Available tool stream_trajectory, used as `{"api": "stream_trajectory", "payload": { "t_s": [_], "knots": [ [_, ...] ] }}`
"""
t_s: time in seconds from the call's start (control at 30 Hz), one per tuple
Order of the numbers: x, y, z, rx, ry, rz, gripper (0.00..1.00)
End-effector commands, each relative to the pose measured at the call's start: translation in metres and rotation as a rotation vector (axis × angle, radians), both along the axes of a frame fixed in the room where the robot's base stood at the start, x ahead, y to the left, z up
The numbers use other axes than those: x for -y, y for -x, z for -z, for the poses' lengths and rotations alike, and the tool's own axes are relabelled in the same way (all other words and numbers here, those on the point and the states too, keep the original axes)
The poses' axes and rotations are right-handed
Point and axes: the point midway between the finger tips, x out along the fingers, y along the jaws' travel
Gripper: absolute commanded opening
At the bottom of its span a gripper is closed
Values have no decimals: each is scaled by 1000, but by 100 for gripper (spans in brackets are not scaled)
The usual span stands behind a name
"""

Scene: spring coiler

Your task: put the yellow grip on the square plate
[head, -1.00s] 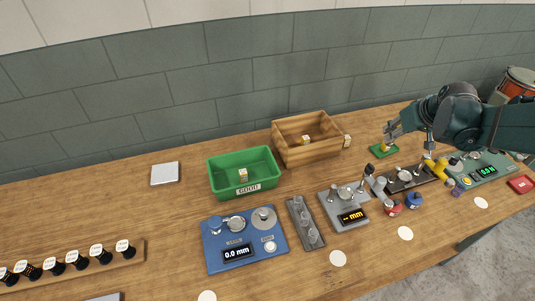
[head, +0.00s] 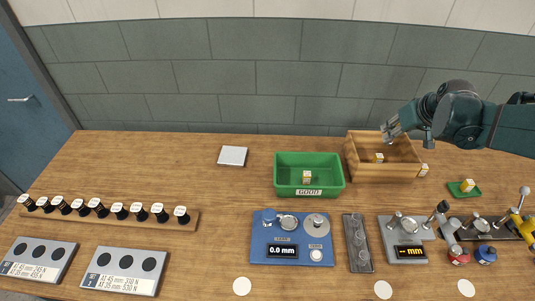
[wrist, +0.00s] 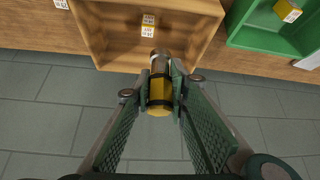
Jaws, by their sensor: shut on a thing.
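The yellow grip (wrist: 160,95) is a short yellow cylinder with dark bands and a greyish end. My gripper (wrist: 161,88) is shut on it, with a finger on each side, in the wrist view. In the head view my gripper (head: 390,133) is raised above the back of the wooden box; the grip is too small to make out there. The square plate (head: 233,156) is a flat pale square on the table, left of the green bin and well to the left of my gripper. Its top looks bare.
The wooden box (head: 420,171) and the green bin (head: 309,192) each hold a small tagged block; the bin stands between box and plate. A blue gauge (head: 262,231), grey devices and a rack of black-and-white pieces (head: 110,217) stand in front. The table around the plate is clear.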

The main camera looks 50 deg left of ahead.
Motion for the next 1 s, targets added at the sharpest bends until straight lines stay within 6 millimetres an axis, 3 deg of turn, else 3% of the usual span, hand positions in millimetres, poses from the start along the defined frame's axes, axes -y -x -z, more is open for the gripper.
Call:
{"api": "stream_trajectory", "payload": {
  "t_s": [0.1,0.57,1.0],
  "knots": [
    [-38,14,1,0,0,-46,1],
    [-170,79,2,1,0,-208,1],
    [-288,164,3,1,0,-363,1]
  ]
}}
